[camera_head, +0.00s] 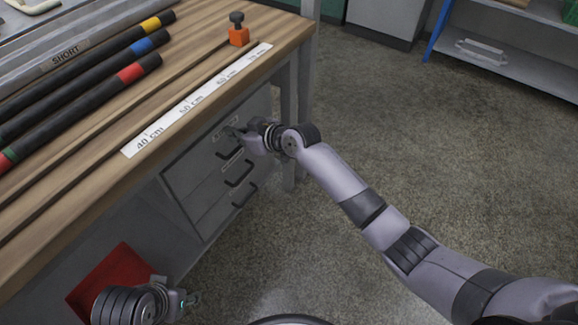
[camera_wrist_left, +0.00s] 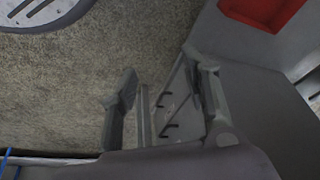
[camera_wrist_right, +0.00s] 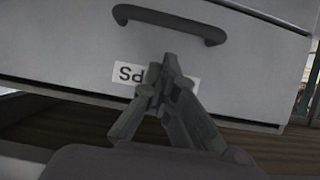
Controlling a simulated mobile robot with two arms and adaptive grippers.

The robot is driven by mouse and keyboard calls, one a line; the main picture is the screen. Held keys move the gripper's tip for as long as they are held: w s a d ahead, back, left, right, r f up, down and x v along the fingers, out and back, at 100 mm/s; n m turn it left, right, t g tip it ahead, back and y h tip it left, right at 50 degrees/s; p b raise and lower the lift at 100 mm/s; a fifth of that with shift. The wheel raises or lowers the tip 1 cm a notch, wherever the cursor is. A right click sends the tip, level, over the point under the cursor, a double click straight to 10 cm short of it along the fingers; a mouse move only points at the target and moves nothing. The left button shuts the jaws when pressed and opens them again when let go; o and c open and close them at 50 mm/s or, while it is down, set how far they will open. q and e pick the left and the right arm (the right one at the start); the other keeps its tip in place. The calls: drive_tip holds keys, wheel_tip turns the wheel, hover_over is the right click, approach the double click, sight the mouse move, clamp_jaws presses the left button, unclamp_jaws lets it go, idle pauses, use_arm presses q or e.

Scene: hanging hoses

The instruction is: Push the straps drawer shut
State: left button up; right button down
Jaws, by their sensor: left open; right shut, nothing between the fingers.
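The grey drawer cabinet (camera_head: 215,187) stands under the wooden bench, with dark handles on its fronts. My right gripper (camera_head: 232,131) is shut and empty, at the label near the upper edge of the top drawer front. In the right wrist view the fingertips (camera_wrist_right: 166,70) overlap the white label (camera_wrist_right: 128,74), whose visible letters look upside down and fit "straps". The drawer's dark handle (camera_wrist_right: 168,20) is apart from the fingers. I cannot tell contact or how far out the drawer stands. My left gripper (camera_head: 188,303) is open and empty, low by the red bin.
The bench top (camera_head: 240,85) holds striped hoses, a length scale (camera_head: 200,95) and an orange block (camera_head: 239,37). A red bin (camera_head: 108,280) is below the bench. A shelf (camera_head: 505,65) stands at the back right. The speckled floor right of the cabinet is clear.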

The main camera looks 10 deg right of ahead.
drive_tip(key=shift+s+d+p, duration=0.2)
drive_tip(key=shift+d+p, duration=0.1)
use_arm(q)
drive_tip(key=s+p+x, duration=0.1)
drive_tip(key=p+x, duration=0.2)
drive_tip(key=x, duration=0.6)
drive_tip(key=shift+s+d+f+g, duration=0.2)
drive_tip(key=shift+f+g, duration=0.1)
drive_tip(key=shift+f, duration=0.15)
use_arm(e)
drive_tip(key=s+d, duration=0.6)
drive_tip(key=d, duration=0.1)
drive_tip(key=shift+s, duration=0.1)
